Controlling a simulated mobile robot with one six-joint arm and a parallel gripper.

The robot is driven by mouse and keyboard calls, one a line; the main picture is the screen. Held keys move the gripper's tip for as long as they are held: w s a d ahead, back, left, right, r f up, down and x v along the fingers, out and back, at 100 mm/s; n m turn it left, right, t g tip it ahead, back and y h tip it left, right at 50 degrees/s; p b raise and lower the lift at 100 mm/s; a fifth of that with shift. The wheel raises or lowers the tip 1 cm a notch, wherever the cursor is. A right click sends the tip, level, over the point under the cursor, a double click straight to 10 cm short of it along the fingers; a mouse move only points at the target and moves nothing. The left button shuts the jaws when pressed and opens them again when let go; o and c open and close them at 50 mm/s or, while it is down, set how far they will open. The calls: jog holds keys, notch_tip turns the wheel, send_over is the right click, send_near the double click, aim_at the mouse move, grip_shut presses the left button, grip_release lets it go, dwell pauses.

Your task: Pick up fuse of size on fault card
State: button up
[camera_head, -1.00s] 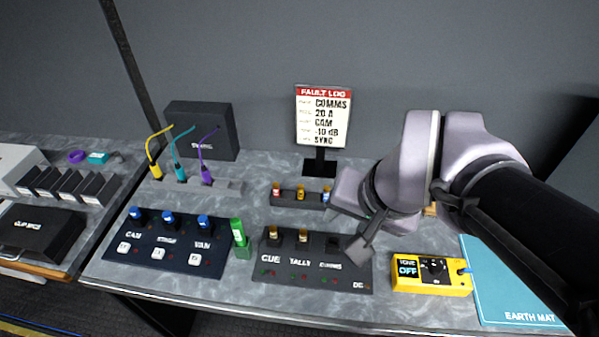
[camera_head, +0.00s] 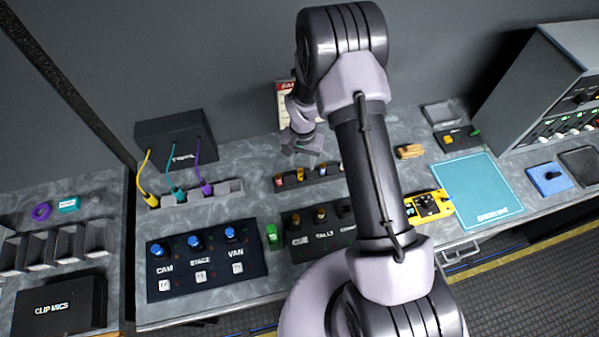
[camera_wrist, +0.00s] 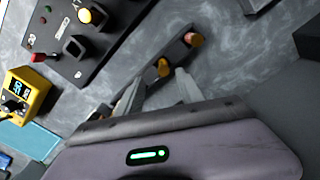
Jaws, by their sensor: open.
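The fault card (camera_head: 284,98) stands at the back, mostly hidden by my arm. My gripper (camera_head: 302,147) hangs open just behind and above the fuse rack (camera_head: 310,176). Another fuse is partly hidden behind a finger. The CUE/TALLY/COMMS panel (camera_head: 318,238) has fuses in CUE and TALLY; its COMMS holder (camera_head: 345,208) is partly covered.
A yellow meter (camera_head: 430,206) and teal earth mat (camera_head: 476,190) lie right of my arm. The CAM/STAGE/VAN panel (camera_head: 205,270), a green block (camera_head: 272,237) and a cable strip (camera_head: 225,187) lie left. A tan object (camera_head: 409,151) sits behind the meter.

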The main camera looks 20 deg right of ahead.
aim_at(300, 171)
jog(key=f, duration=0.6)
jog(key=shift+w+a+f, duration=0.15)
jog(key=shift+w+a, duration=0.05)
jog(key=shift+a, duration=0.1)
jog(key=shift+s, duration=0.1)
jog(key=shift+c, duration=1.1)
grip_shut()
